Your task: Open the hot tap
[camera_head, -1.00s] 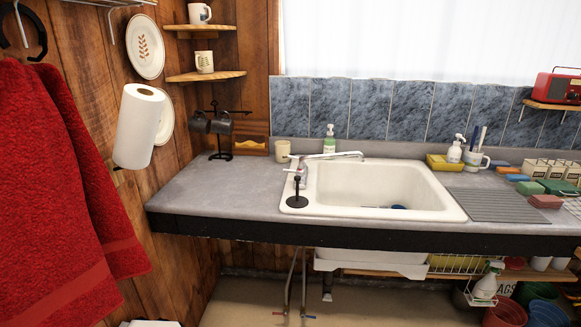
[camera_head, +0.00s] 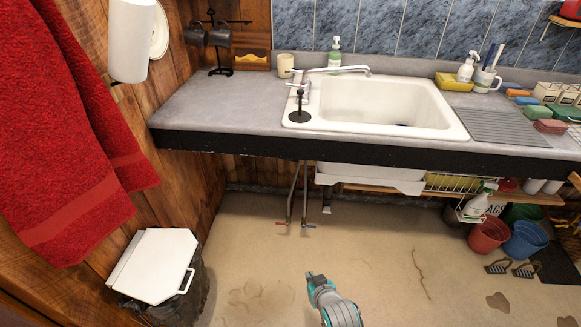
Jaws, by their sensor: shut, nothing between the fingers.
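The white sink (camera_head: 385,102) is set in the grey counter. At its left rim stands a pale tap body (camera_head: 298,78) with a long spout (camera_head: 338,69) reaching right over the basin. Below the counter, two metal pipes (camera_head: 292,195) run down, with a small red handle (camera_head: 282,224) at the left pipe and a small blue handle (camera_head: 309,226) at the right. The handles' exact positions are too small to tell. My gripper (camera_head: 310,276) is shut and empty, over the floor, lower in the picture than the handles and apart from them.
A black upright stopper-like object (camera_head: 299,108) stands at the sink's left rim, in front of the tap. A white-lidded bin (camera_head: 152,266) stands at lower left. A red towel (camera_head: 70,150) hangs at left. Buckets (camera_head: 488,235) stand at right. The middle floor is clear.

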